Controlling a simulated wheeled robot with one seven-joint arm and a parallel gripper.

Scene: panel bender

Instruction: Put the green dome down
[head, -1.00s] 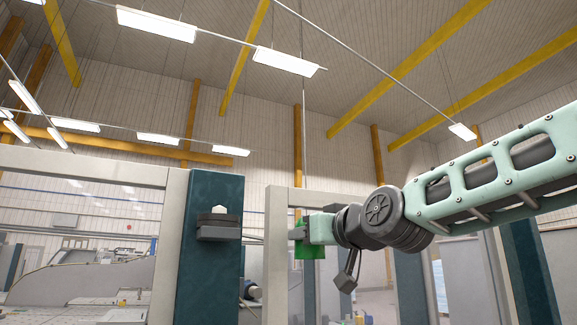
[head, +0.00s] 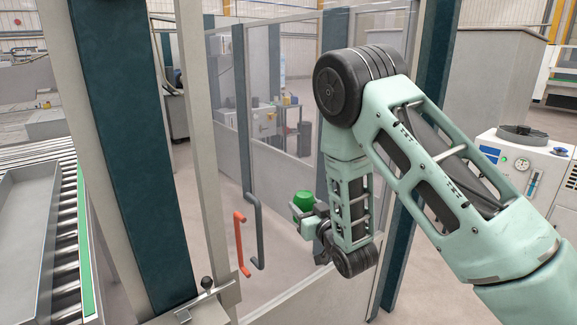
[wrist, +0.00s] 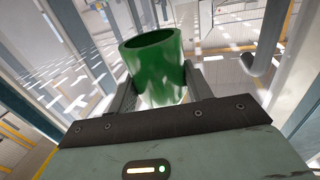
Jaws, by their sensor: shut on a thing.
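The green dome (head: 304,201) is held up in the air at the end of my arm, in front of the clear panel of the enclosure. In the wrist view the green dome (wrist: 155,66) appears as a hollow green piece with its open round rim towards the top. My gripper (wrist: 158,95) is shut on it, with one dark finger at each side. In the head view my gripper (head: 306,217) is small and partly hidden by my wrist. No surface touches the dome in these views.
A roller conveyor (head: 68,240) with a grey tray (head: 28,215) is at the left. A dark post (head: 120,150) and a framed door with an orange handle (head: 241,243) and a grey handle (head: 254,230) stand near my gripper. A white machine (head: 525,165) is at the right.

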